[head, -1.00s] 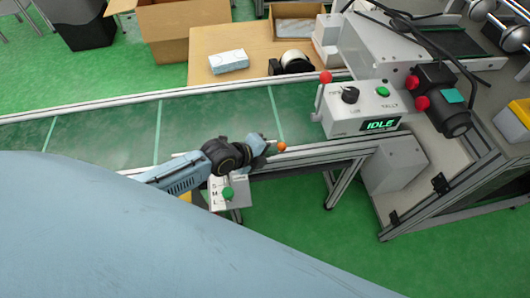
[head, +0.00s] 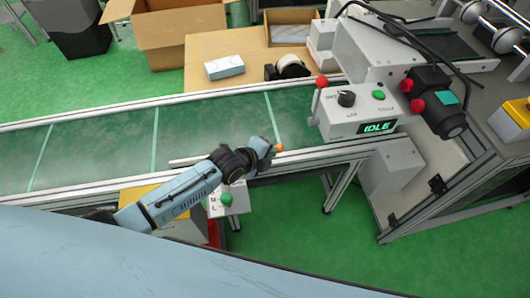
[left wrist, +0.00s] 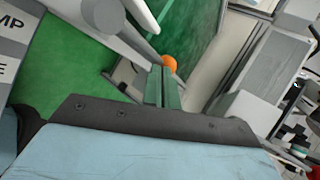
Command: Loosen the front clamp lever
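The front clamp lever shows as an orange knob (head: 279,148) at the near rail of the green conveyor. In the left wrist view, its orange knob (left wrist: 169,62) sits at the end of a grey rod, just beyond my fingertips. My left gripper (head: 266,147) is beside the knob, on its left in the head view. In the left wrist view, the two green fingers (left wrist: 162,84) lie close together with only a thin line between them. I cannot tell whether they touch the knob. My right gripper is out of view.
A control box (head: 355,110) with a red-knobbed lever and a display reading IDLE stands right of the conveyor (head: 90,150). A small box with a green button (head: 226,198) hangs below my left forearm. A white carton (head: 224,68) lies on the wooden table behind.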

